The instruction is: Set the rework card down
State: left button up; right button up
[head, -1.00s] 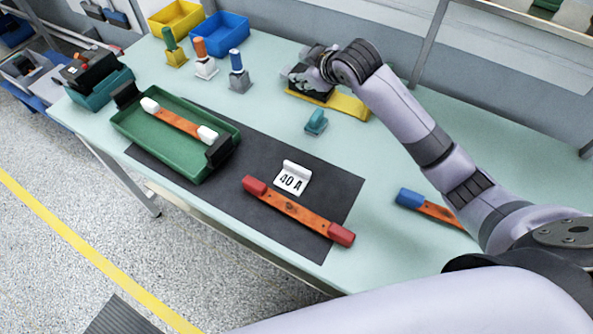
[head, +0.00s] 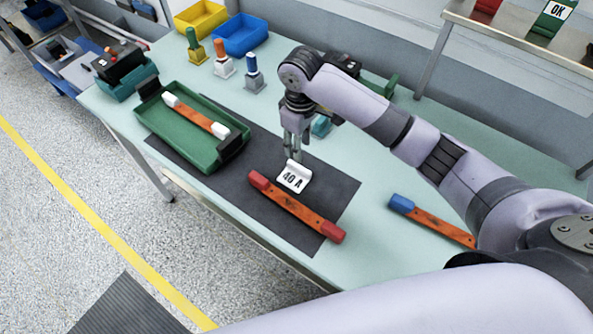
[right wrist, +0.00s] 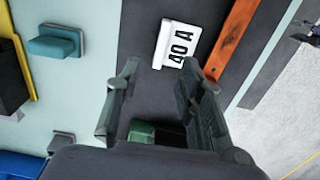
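A small white card lettered "40 A" (head: 294,177) rests on the dark mat beside an orange bar with red ends (head: 298,208). No card lettered "rework" can be made out. My right gripper (head: 291,154) points down just behind the white card, above the mat. In the right wrist view its two fingers (right wrist: 158,95) are apart, with nothing held between them. The white card (right wrist: 173,45) shows beyond the fingertips, outside them. My left gripper is out of view.
A green tray (head: 157,127) holding a white-ended orange bar stands at the left. A teal block (head: 321,126) is close behind the gripper. A blue-ended bar (head: 430,221) lies at the right. A shelf with an "OK" card (head: 557,10) is at the upper right.

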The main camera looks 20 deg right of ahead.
aim_at(298, 165)
notch_tip(298, 165, down, 3)
jog(key=shift+f, duration=0.1)
notch_tip(298, 165, down, 5)
jog(key=shift+a+r+p, duration=0.15)
jog(key=shift+p, duration=0.9)
jog(key=shift+f, duration=0.3)
jog(key=shift+w, duration=0.1)
jog(key=shift+c, duration=0.4)
grip_shut()
